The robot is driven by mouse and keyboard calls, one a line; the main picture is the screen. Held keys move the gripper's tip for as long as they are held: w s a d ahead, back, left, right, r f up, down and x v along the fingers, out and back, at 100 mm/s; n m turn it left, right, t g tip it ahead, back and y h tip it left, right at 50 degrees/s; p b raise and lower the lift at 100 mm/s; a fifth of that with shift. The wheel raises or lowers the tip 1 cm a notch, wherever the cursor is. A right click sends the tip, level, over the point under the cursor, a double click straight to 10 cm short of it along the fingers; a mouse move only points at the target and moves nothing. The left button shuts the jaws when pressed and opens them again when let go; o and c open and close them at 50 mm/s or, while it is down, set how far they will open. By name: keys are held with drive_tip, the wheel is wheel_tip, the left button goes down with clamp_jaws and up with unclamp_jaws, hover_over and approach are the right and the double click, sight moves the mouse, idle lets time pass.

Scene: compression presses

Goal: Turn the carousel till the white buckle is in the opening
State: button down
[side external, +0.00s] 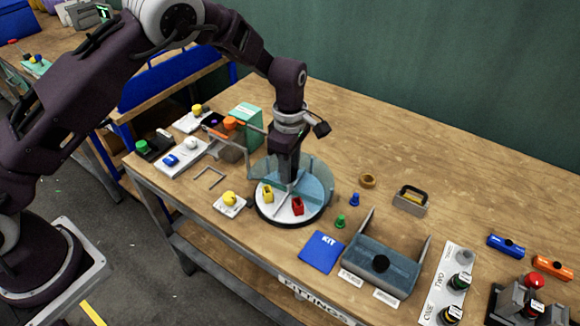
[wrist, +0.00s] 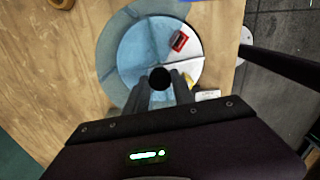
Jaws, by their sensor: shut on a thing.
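The carousel (side external: 282,211) is a round white disc on a dark base, with clear dividers. A translucent blue cover (side external: 318,181) lies over most of it; it also fills much of the wrist view (wrist: 138,52). In the uncovered opening are a red piece (side external: 298,206) and a yellow piece (side external: 267,193), with a divider between them. The red piece (wrist: 180,41) and part of the yellow one (wrist: 188,79) show in the wrist view. My gripper (side external: 288,181) points down at the carousel's centre, shut on its black knob (wrist: 160,78). I cannot make out a white buckle.
Close by are a yellow button on a white plate (side external: 229,202), a blue KIT pad (side external: 321,252), green (side external: 340,222) and blue (side external: 354,199) pegs, and a brass ring (side external: 367,181). A grey-blue tray-like fixture (side external: 378,268) stands front right. The table behind is clear.

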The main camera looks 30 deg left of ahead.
drive_tip(key=shift+r+n, duration=0.1)
drive_tip(key=shift+n, duration=11.1)
drive_tip(key=c, duration=1.1)
unclamp_jaws()
drive_tip(key=shift+o, duration=0.2)
wheel_tip(320, 180, up, 7)
